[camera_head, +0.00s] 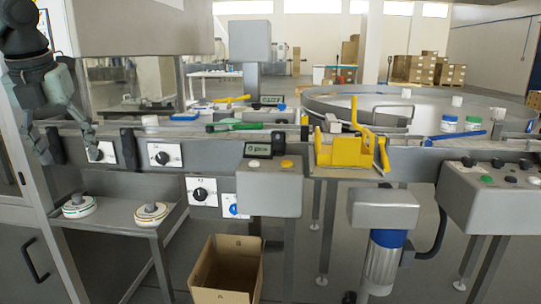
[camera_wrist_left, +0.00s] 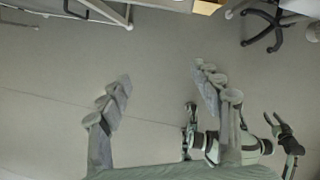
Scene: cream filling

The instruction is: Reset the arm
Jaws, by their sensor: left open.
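My left gripper (camera_head: 66,148) is at the far left in the head view, in front of the left end of the conveyor line (camera_head: 225,145). Its grey-green fingers are spread apart. The left wrist view shows both fingers (camera_wrist_left: 160,85) wide apart with only grey floor between them, so the gripper is open and empty. Dark and pale-green jointed parts at the lower right of that view look like my own body; I cannot tell which parts they are. I do not see my right gripper in the head view.
Two round white items (camera_head: 79,206) (camera_head: 151,214) sit on a low shelf below the line. An open cardboard box (camera_head: 227,268) stands on the floor. A yellow fixture (camera_head: 346,151) is mid-line. A round table (camera_head: 385,105) stands behind, with white-lidded jars (camera_head: 449,123) near its edge.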

